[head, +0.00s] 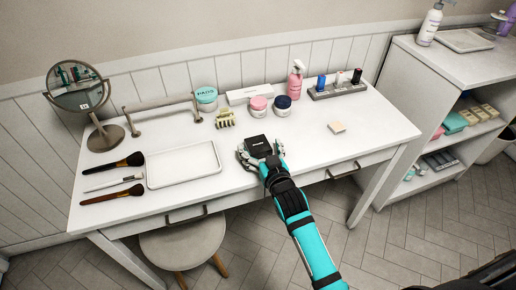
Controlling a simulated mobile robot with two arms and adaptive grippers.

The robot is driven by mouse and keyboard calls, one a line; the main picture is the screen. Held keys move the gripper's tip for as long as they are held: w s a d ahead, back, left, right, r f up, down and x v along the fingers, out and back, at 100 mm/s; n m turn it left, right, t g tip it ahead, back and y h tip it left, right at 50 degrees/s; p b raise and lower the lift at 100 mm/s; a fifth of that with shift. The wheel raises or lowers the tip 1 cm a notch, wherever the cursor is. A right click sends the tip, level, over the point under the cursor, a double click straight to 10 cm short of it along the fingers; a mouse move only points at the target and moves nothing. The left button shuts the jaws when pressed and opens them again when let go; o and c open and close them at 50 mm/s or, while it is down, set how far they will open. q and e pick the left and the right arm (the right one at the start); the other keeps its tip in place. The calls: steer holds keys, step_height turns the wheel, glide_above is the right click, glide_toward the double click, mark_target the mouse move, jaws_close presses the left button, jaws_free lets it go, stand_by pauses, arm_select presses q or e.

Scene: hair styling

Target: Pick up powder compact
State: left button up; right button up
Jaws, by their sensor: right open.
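The powder compact (259,146), a black square with small lettering on top, lies on the white table (320,165) near its front edge. My right gripper (261,155) is at the compact, with its open fingers on the left and right sides of it. I cannot tell whether the fingers touch it. My left gripper is not in view.
A white tray (184,165) and brushes (114,174) lie to the left, with a round mirror (78,96) behind. A hair clip (225,118), jars (258,106) and a pink spray bottle (295,82) stand behind the compact. A beige square (337,127) lies to the right, with clear tabletop around it.

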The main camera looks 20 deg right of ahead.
steer(key=c, duration=1.3)
steer(key=shift+r, duration=0.1)
steer(key=shift+c, duration=0.2)
